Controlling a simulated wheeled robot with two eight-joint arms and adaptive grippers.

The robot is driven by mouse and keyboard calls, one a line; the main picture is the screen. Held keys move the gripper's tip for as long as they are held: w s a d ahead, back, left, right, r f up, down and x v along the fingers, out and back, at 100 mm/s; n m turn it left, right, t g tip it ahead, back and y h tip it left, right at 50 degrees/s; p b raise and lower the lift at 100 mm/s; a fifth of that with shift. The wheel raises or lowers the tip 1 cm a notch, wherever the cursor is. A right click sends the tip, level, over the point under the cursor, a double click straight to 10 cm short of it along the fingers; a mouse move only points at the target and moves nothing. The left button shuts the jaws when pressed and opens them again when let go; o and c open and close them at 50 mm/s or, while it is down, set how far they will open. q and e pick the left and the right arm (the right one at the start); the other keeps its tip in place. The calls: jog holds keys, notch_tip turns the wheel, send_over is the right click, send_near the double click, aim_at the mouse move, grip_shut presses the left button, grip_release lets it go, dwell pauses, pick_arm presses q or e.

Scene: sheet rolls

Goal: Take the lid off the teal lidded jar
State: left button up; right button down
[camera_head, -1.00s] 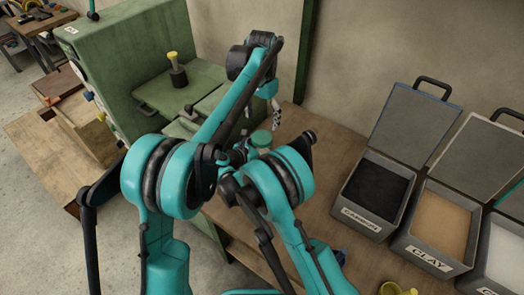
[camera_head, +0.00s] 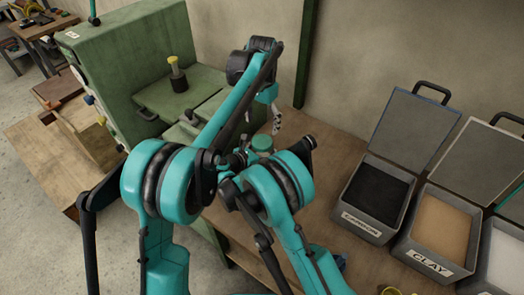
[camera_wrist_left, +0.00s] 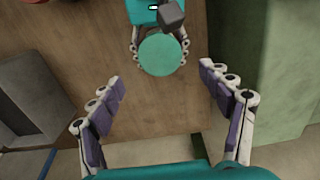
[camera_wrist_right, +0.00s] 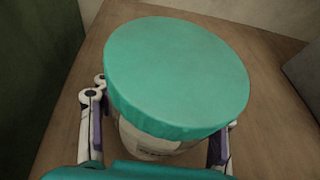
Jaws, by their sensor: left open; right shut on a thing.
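The teal lidded jar (camera_wrist_right: 155,145) stands with its round teal lid (camera_wrist_right: 178,75) on top. My right gripper (camera_wrist_right: 160,150) is shut around the pale body of the jar, below the lid, with one finger on each side. The lid also shows in the left wrist view (camera_wrist_left: 160,55) and, small, in the head view (camera_head: 262,143). My left gripper (camera_wrist_left: 163,88) is open and empty above the jar, its fingers spread wide and apart from the lid. In the head view my left gripper (camera_head: 277,121) points down beside the lid. Most of the jar's body is hidden.
The wooden bench (camera_head: 330,150) is bare between the jar and an open bin labelled CARBON (camera_head: 366,224). A CLAY bin (camera_head: 428,262) stands beside it. A green machine (camera_head: 120,75) stands left of the jar, and a wall rises behind.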

aim_at(262, 141)
pick_arm(q)
jog(key=m, duration=0.6)
jog(key=shift+r, duration=0.15)
jog(key=m, duration=0.7)
jog(key=shift+f, duration=3.9)
jog(key=c, duration=1.2)
jog(key=n, duration=1)
jog(key=shift+n, duration=0.4)
jog(key=n, duration=0.4)
jog(key=shift+n, duration=0.4)
jog(key=n, duration=0.4)
